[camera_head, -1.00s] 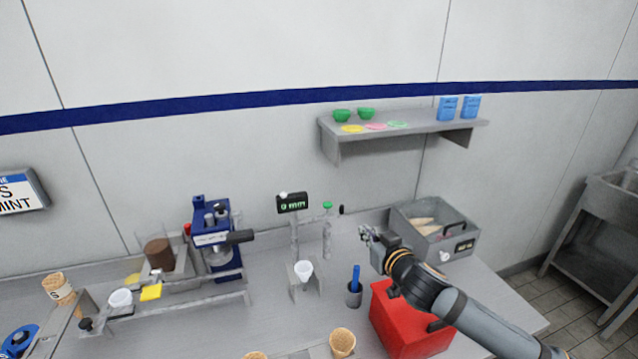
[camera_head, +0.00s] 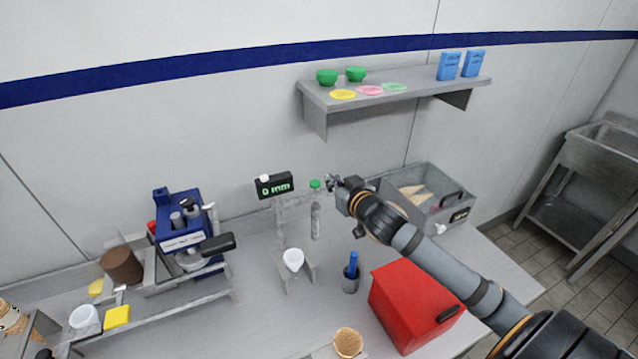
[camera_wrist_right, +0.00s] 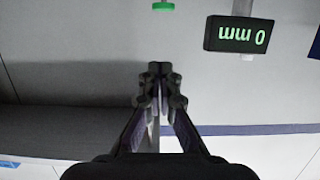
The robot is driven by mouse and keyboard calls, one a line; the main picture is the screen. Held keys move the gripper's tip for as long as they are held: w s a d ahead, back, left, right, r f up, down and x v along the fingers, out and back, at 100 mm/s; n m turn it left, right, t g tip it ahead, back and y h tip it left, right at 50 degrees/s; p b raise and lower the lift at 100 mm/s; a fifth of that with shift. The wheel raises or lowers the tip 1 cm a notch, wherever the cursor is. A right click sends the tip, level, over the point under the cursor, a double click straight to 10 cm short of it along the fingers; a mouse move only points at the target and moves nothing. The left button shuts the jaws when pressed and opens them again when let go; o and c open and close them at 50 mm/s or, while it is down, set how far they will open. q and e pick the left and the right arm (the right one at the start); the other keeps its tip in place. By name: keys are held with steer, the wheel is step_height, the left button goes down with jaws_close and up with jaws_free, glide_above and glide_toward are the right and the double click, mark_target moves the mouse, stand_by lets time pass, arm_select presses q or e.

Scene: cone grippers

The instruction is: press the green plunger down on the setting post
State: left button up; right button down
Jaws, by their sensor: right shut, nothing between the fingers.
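The setting post (camera_head: 316,218) is a slim grey upright at the back of the counter. The green plunger (camera_head: 315,184) is on its top and stands raised. In the right wrist view the green plunger (camera_wrist_right: 163,6) shows at the top edge, beyond the fingertips. My right gripper (camera_head: 332,183) is just right of the plunger at about its height, apart from it as far as I can tell. In the right wrist view my right gripper (camera_wrist_right: 160,75) is shut and empty. A black display (camera_head: 274,186) left of the post reads 0 mm. My left gripper is out of view.
A white cup (camera_head: 293,260) on a stand and a dark pot with a blue handle (camera_head: 351,278) are in front of the post. A red box (camera_head: 415,306) is below my right arm. A grey bin (camera_head: 458,190) is behind it. A shelf (camera_head: 400,93) hangs above.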

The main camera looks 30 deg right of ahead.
steer(key=w+f+p, duration=0.1)
steer(key=w+f, duration=0.1)
steer(key=w+f+p, duration=0.1)
steer(key=w, duration=0.1)
steer(key=w+f+p, duration=0.1)
steer(key=w+f, duration=0.1)
steer(key=w, duration=0.1)
steer(key=shift+w+d+f, duration=0.1)
steer(key=shift+f, duration=0.2)
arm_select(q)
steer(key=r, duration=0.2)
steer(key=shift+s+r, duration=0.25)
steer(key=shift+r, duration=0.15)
arm_select(e)
steer(key=shift+f, duration=0.1)
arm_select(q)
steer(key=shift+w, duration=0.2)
arm_select(e)
steer(key=shift+w, duration=0.1)
